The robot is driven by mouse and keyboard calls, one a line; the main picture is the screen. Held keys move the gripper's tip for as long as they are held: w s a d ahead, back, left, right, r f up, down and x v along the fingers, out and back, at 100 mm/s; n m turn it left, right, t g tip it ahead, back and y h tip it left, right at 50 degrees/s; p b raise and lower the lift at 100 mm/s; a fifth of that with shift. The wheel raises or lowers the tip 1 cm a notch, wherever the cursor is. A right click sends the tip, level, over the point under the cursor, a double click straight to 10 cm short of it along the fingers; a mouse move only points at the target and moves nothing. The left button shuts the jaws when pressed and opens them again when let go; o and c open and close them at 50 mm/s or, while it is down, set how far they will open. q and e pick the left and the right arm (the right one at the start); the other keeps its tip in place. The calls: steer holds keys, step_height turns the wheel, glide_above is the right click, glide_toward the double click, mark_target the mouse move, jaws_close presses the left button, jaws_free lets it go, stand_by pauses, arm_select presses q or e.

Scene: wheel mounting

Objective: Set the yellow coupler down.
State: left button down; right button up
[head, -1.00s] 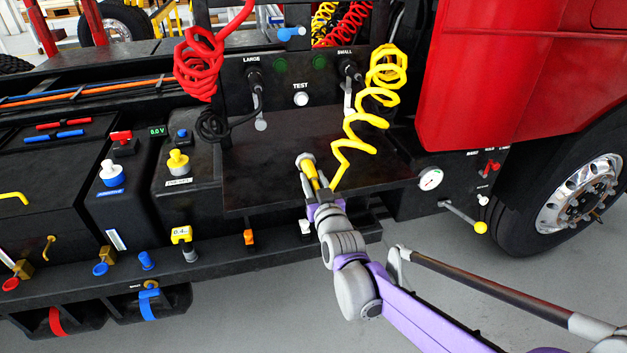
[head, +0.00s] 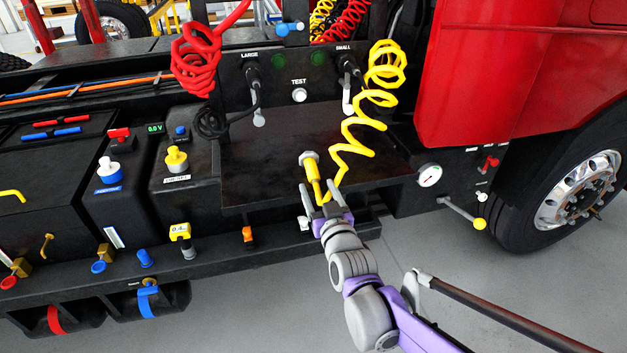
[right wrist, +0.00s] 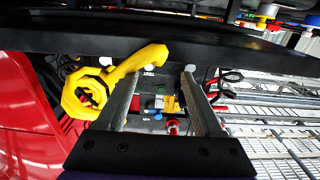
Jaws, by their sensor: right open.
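The yellow coupler (head: 312,175), with a pale metal end, lies on the black shelf (head: 265,160) below the panel. In the right wrist view the two fingers (right wrist: 160,75) stand apart, and thick yellow hose (right wrist: 85,92) shows at the left. I cannot make out the coupler clearly there. My left gripper is not in view.
The panel (head: 300,75) with LARGE, SMALL and TEST labels stands behind the shelf. A red coiled hose (head: 195,65) hangs at its left. A pressure gauge (head: 429,176) and a yellow-knobbed lever (head: 465,215) are at the right.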

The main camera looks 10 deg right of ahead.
steer(key=s+d+f+g, duration=0.1)
steer(key=s+f+g, duration=0.5)
steer(key=s, duration=0.9)
steer(key=s+d+f+g, duration=0.1)
steer(key=s+f+g, duration=0.5)
steer(key=s+f, duration=0.6)
steer(key=s, duration=0.3)
steer(key=shift+s+d+g+h, duration=0.15)
steer(key=shift+d+g+h, duration=0.15)
steer(key=shift+d+g, duration=0.1)
steer(key=shift+r+p, duration=0.3)
steer(key=shift+r, duration=0.15)
